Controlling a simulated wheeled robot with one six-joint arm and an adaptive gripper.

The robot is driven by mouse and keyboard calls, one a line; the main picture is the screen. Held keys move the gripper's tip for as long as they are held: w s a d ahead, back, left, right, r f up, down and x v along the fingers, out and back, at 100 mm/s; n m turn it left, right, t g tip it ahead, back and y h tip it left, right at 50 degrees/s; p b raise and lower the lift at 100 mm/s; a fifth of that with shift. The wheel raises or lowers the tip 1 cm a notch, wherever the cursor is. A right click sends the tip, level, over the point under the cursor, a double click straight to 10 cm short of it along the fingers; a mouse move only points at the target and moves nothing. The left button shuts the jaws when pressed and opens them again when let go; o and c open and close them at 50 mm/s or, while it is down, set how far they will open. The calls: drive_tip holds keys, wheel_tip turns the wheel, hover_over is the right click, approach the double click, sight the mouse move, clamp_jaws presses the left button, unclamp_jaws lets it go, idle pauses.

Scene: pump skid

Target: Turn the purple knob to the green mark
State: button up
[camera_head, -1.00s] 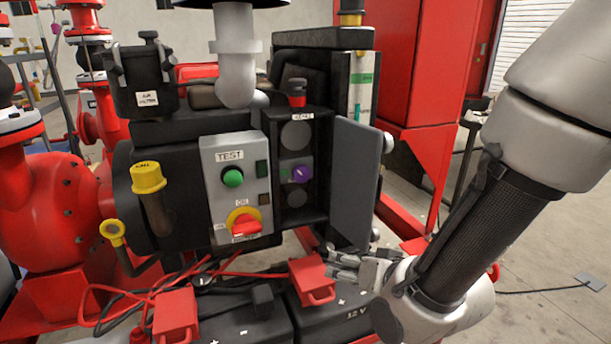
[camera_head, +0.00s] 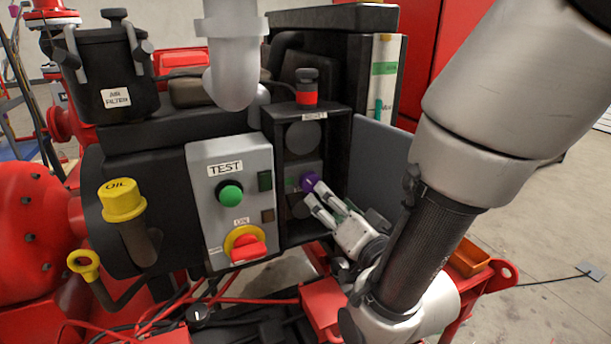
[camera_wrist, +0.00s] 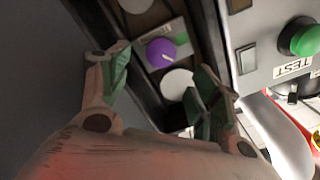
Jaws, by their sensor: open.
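The purple knob (camera_head: 309,182) sits on a small plate inside the dark open box, between two round grey discs. In the wrist view the purple knob (camera_wrist: 160,52) shows a pale pointer line and lies ahead of and between the open fingers. A green mark (camera_head: 291,183) is on the plate to the left of the knob in the head view; in the wrist view a green patch (camera_wrist: 178,28) shows beside the knob. My gripper (camera_head: 315,196) is open and empty, its fingertips close to the knob; contact cannot be told.
The grey panel (camera_head: 200,160) left of the box carries a green TEST button (camera_head: 230,193) and a red-yellow switch (camera_head: 246,245). The box's open door (camera_head: 385,165) stands to the right. Red battery clamps and cables lie below.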

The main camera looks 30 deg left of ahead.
sight(313, 183)
drive_tip(key=x, duration=0.8)
drive_tip(key=shift+w+a+r, duration=0.1)
drive_tip(key=shift+a, duration=0.1)
drive_tip(key=c, duration=1)
